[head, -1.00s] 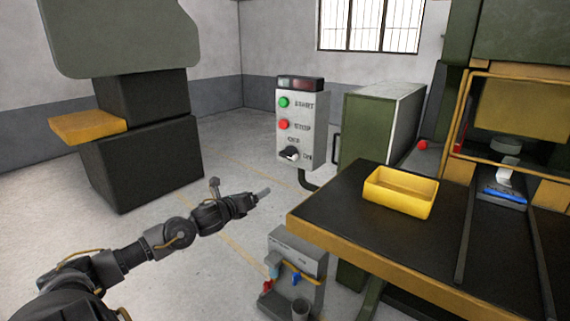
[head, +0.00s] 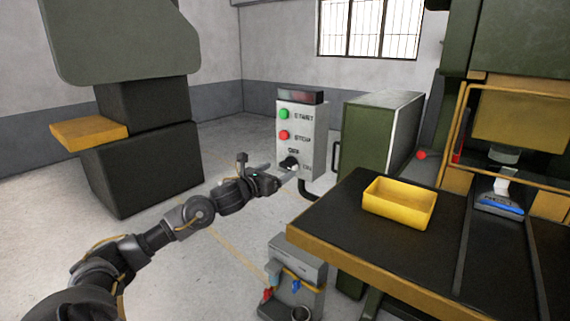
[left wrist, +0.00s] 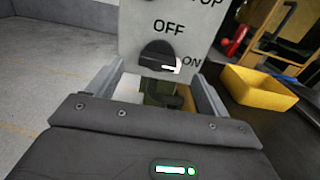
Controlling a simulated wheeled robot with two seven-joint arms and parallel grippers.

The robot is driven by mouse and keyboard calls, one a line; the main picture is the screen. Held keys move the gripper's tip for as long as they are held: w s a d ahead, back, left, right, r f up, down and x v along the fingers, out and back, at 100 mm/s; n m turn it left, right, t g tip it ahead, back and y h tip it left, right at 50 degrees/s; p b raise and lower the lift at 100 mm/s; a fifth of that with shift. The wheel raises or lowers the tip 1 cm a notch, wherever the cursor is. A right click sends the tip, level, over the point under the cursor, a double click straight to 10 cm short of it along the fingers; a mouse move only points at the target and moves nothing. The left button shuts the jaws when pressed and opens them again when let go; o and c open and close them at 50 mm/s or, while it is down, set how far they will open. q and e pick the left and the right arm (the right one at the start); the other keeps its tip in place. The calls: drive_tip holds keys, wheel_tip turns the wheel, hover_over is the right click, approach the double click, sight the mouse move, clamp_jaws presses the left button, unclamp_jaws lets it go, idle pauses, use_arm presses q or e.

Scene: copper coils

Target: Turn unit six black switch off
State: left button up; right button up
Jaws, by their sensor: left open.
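The grey control box (head: 301,125) carries a green START button (head: 284,114), a red STOP button (head: 284,135) and a black rotary switch (head: 288,162) marked OFF and ON. In the left wrist view the black switch (left wrist: 159,57) is straight ahead, its white mark toward the ON side. My left gripper (head: 285,170) is open, at the lower part of the box. In the left wrist view its fingers (left wrist: 163,90) are spread on either side below the switch; whether they touch it I cannot tell. My right gripper is not in view.
A black table (head: 352,221) with a yellow edge stands to the right, bearing a yellow tray (head: 399,211). A grey unit (head: 296,262) stands below the table's left edge. Open floor lies left of the box.

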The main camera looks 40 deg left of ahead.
sight(286, 166)
use_arm(q)
drive_tip(key=shift+w+p, duration=0.55)
drive_tip(key=shift+w, duration=1.8)
drive_tip(key=c, duration=1)
